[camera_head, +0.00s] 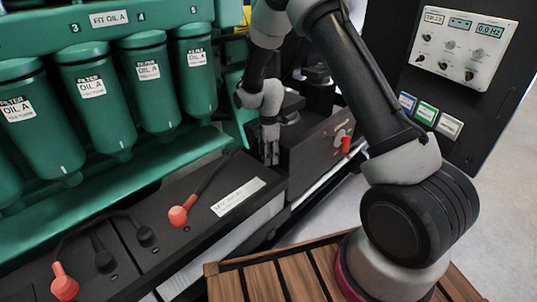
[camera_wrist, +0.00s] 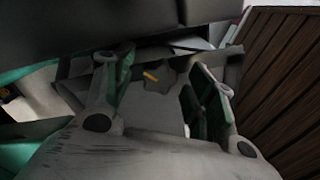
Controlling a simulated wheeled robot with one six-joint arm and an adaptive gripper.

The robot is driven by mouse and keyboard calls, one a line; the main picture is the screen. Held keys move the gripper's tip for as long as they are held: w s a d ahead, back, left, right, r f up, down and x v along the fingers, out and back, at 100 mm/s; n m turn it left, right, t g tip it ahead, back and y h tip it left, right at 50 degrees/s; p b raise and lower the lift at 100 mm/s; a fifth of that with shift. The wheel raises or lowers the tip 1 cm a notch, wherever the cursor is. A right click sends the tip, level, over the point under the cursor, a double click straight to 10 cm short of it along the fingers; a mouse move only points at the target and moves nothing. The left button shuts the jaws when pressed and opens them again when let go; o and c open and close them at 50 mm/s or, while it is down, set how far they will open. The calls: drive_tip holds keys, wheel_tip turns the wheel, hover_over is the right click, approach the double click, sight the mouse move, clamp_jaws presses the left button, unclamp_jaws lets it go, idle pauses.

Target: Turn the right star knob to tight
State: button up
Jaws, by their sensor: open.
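In the wrist view, a grey lobed knob (camera_wrist: 160,88) with a short orange-yellow mark shows between the fingers of my gripper (camera_wrist: 157,66). It looks like the star knob, but the picture is dark and its outline is partly unclear. The fingers stand apart on either side of it, with no clear contact. In the head view, my gripper (camera_head: 269,155) points down at the left end of a dark box (camera_head: 315,145). The knob cannot be made out there, and no tight marking can be read.
A red handle (camera_head: 346,143) sits on the dark box's front. Black batteries (camera_head: 170,215) with red-capped cables lie left of my gripper, below green oil filters (camera_head: 95,100). A control panel (camera_head: 460,45) stands at the right. A wooden slatted surface (camera_head: 290,275) is in front.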

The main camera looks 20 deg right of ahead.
drive_tip(key=shift+c, duration=0.5)
drive_tip(key=c, duration=0.9)
drive_tip(key=shift+c, duration=0.2)
